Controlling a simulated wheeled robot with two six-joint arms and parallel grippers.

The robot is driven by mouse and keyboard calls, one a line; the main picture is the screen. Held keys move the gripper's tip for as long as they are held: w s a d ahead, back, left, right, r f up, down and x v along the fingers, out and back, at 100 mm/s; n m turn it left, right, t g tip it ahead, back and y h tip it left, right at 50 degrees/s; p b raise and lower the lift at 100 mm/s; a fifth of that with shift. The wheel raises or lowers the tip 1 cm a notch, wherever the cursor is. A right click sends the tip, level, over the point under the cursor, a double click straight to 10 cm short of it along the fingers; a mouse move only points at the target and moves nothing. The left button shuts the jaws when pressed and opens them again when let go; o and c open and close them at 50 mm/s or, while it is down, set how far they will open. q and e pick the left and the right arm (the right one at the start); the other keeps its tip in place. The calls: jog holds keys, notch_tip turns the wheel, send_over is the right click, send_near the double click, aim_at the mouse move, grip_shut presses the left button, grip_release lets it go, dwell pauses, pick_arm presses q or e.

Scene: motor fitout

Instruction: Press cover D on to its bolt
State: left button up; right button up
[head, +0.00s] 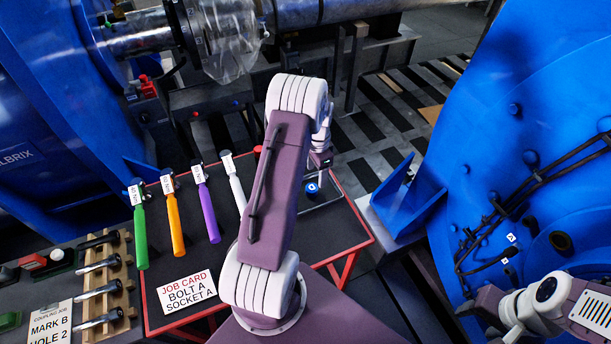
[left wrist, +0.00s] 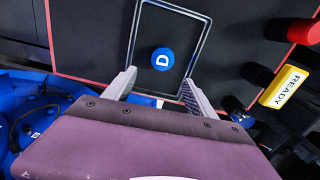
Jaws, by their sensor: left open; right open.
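Cover D is a round blue cap (head: 312,188) lettered D on the dark bench. It also shows in the left wrist view (left wrist: 162,59), inside a pale rectangular outline. My left gripper (head: 320,160) is just above it in the head view. In the left wrist view its fingers (left wrist: 158,88) are apart and empty, one on each side below the cap; they do not touch it. My right gripper (head: 472,303) is at the lower right before the blue housing, small and hard to make out. I cannot tell which bolt belongs to D.
A job card (head: 187,293) reads bolt A, socket A. Green, orange, purple and white-handled tools (head: 175,230) lie on the bench. A wooden rack (head: 118,275) stands left. A blue housing (head: 560,120) with white tags fills the right. A yellow READY sign (left wrist: 286,87) is near the bench edge.

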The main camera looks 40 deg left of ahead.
aim_at(312, 187)
pick_arm(q)
jog(key=shift+s+a+r, duration=0.45)
jog(key=shift+s+r, duration=0.15)
jog(key=shift+s, duration=0.2)
jog(key=shift+f, duration=0.2)
jog(key=f, duration=0.2)
jog(key=f+p, duration=0.1)
jog(key=shift+w+d+f, duration=0.1)
jog(key=shift+w+f, duration=0.2)
jog(key=shift+s+f, duration=0.1)
jog(key=shift+f, duration=0.2)
notch_tip(312, 187, down, 4)
jog(key=shift+f+p, duration=0.1)
jog(key=shift+p, duration=0.45)
jog(key=shift+f, duration=0.35)
jog(key=c, duration=0.4)
jog(key=shift+r, duration=0.1)
jog(key=c, duration=1)
pick_arm(e)
jog(key=r, duration=0.3)
jog(key=shift+s, duration=0.4)
